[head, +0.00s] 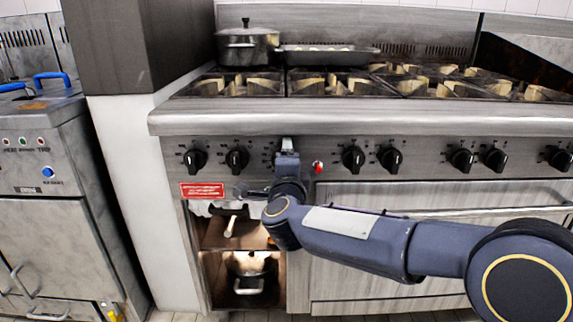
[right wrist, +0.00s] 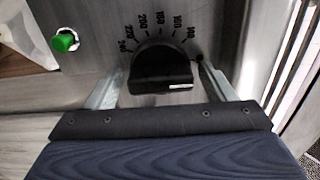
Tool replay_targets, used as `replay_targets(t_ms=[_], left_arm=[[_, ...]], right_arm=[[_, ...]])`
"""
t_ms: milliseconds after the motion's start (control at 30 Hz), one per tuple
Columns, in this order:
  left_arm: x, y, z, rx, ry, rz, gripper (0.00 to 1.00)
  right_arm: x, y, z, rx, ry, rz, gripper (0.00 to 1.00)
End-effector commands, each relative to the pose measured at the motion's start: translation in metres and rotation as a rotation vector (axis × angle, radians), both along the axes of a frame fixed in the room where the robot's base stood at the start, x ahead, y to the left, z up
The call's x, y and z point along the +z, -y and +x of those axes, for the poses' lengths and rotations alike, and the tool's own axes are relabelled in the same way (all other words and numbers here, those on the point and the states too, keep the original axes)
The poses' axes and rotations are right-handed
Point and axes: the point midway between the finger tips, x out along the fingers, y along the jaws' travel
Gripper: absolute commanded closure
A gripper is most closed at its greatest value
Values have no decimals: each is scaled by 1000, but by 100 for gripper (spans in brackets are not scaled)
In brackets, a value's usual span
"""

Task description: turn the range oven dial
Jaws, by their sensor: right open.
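The oven dial (right wrist: 160,66) is a black knob with a pale pointer mark on a steel panel, with temperature numbers printed around it. It shows in the right wrist view between the two fingers of my right gripper (right wrist: 162,84). The fingers stand apart, one on each side of the dial, with visible gaps to it. In the head view my right gripper (head: 287,146) is at the range's control panel, and it hides the dial there. I cannot tell how deep the fingertips reach along the knob. My left gripper is in neither view.
Black knobs (head: 353,159) line the range panel on both sides. A red indicator (head: 318,167) is just right of my gripper; a green button (right wrist: 65,42) shows in the wrist view. Below are an open compartment (head: 215,262) and an oven handle (head: 480,212). A pot (head: 247,47) stands on top.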

Motion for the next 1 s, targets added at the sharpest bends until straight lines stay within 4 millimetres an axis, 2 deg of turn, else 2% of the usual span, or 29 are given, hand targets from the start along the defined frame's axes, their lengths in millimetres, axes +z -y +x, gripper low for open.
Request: replay_targets(t_ms=[167,400,500,667,1000], left_arm=[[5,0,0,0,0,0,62],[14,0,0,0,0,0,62],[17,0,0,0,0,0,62],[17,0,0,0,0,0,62],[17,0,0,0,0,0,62]], right_arm=[[2,-1,-16,3,0,-1,23],[2,-1,-58,3,0,-1,23],[1,-1,-70,2,-1,0,23],[0,0,-78,1,0,0,23],[2,4,-78,15,-1,-11,23]])
